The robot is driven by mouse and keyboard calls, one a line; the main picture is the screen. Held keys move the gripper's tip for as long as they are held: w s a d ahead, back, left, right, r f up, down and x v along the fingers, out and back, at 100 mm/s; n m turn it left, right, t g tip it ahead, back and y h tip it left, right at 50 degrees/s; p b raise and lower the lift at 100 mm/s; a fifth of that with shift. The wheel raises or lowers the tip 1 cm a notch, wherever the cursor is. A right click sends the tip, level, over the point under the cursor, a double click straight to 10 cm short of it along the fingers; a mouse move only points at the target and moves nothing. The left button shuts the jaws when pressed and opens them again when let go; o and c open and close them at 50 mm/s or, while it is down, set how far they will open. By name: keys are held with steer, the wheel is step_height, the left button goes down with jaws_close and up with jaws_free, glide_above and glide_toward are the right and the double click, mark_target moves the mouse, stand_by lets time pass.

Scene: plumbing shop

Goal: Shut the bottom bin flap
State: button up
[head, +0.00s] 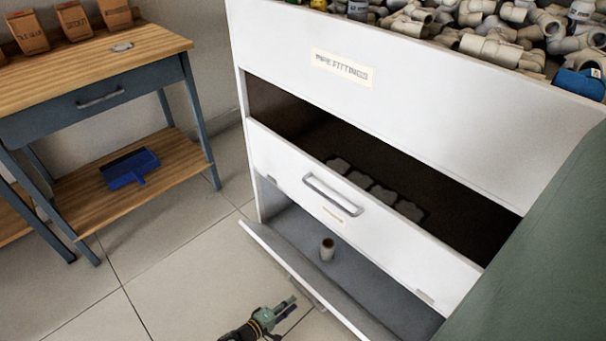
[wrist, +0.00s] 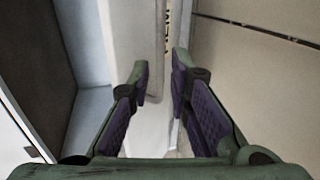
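The white cabinet (head: 420,110) labelled "PIPE FITTINGS" has a bottom bin flap (head: 300,278) that is tilted outward and open. The dim grey bottom compartment shows behind it, with a small brown roll (head: 327,249) inside. My gripper (head: 291,302) is low, just outside the flap's outer face, near its middle. In the wrist view my gripper (wrist: 162,75) has its fingers apart, with nothing clearly held. A pale panel (wrist: 131,40), seemingly the flap, runs ahead between and left of the fingertips. I cannot tell whether they touch it.
The flap above (head: 350,210), with a grey handle (head: 332,194), also leans open over dark items. Pipe fittings (head: 495,40) fill the cabinet's top. A wooden workbench (head: 90,65) with a blue dustpan (head: 129,169) on its shelf stands left. Tiled floor (head: 170,275) between is clear.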

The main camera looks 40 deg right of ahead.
mark_target(303, 293)
steer(key=b+x, duration=0.3)
steer(key=x, duration=0.3)
steer(key=shift+d+f, duration=0.2)
steer(key=shift+f, duration=0.05)
steer(key=shift+w+d, duration=0.15)
steer(key=shift+d, duration=0.55)
steer(key=shift+c, duration=0.2)
jaws_close()
